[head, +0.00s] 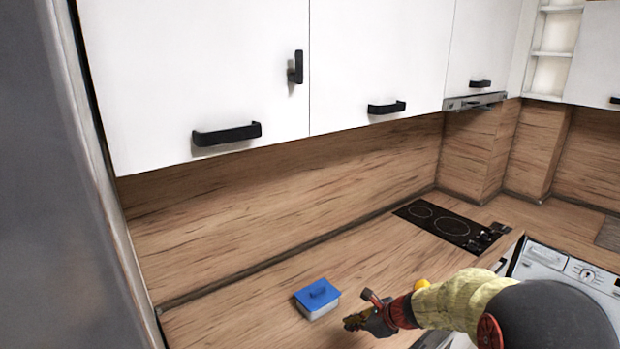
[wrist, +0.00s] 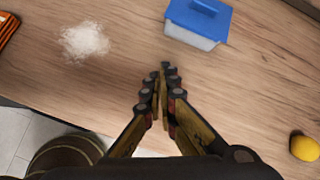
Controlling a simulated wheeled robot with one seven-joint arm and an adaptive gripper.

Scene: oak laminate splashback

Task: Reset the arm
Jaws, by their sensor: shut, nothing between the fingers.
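My gripper (head: 352,322) is in the head view at the lower middle, at the end of my arm reaching in from the right. It hangs above the wooden counter, a little right of a blue-lidded container. In the wrist view my gripper (wrist: 162,72) points at the counter with its fingers shut together and nothing between them. The blue-lidded container (wrist: 198,22) stands just beyond the fingertips there, apart from them. In the head view the same container (head: 317,299) sits on the counter to the left of the gripper.
The wrist view shows a white powdery patch (wrist: 85,40), a lemon (wrist: 304,148) and an orange striped item (wrist: 6,28) on the counter. White cabinets (head: 200,70) hang above. A black hob (head: 450,225) lies farther back, near a white washing machine (head: 565,272).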

